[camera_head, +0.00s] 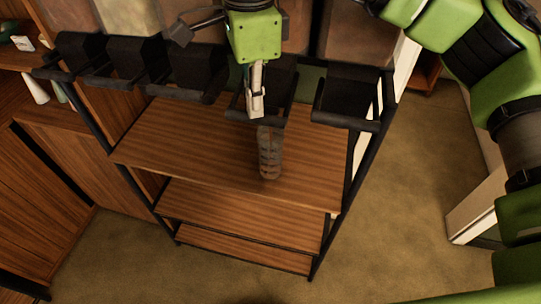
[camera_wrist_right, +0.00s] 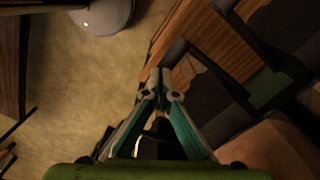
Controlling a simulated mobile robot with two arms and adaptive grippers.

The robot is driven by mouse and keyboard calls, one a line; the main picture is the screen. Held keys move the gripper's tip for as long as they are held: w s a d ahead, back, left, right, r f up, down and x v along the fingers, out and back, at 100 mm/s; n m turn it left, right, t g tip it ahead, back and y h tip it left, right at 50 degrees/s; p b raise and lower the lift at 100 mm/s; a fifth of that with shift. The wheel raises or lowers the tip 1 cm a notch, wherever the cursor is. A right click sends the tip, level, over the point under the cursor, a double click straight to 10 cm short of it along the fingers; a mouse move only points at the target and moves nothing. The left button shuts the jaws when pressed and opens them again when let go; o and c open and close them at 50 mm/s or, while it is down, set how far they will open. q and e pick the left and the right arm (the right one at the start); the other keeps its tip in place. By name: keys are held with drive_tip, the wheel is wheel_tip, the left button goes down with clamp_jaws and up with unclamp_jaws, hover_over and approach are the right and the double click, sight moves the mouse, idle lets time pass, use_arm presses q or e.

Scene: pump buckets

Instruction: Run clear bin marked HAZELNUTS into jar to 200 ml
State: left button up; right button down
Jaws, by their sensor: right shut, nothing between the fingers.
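My right gripper (camera_head: 256,108) comes down from the top of the head view, its fingers together with nothing between them. It is in front of a dark dispenser spout with a bar handle (camera_head: 285,106); I cannot tell if it touches the bar. In the right wrist view the closed fingertips (camera_wrist_right: 160,92) show near the rack. A ribbed, dark, brownish jar (camera_head: 269,158) stands upright on the top wooden shelf, below the gripper; its mouth and fill level cannot be made out. No HAZELNUTS label is readable. My left gripper is not in view.
Several more dark dispensers hang in a row, one at the right (camera_head: 347,98). Clear-looking bins with brownish contents (camera_head: 345,28) stand behind. The rack's top shelf (camera_head: 190,140) is bare beside the jar. Cabinets stand at the left; floor (camera_head: 420,200) is open at the right.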

drive_tip(key=shift+f, duration=0.1)
drive_tip(key=shift+w+f+b, duration=0.1)
drive_tip(key=shift+f+b, duration=0.2)
drive_tip(key=shift+f, duration=0.05)
drive_tip(key=shift+r, duration=0.1)
idle(2.4)
wheel_tip(320, 180, up, 7)
drive_tip(key=p, duration=0.4)
drive_tip(key=shift+p, duration=0.35)
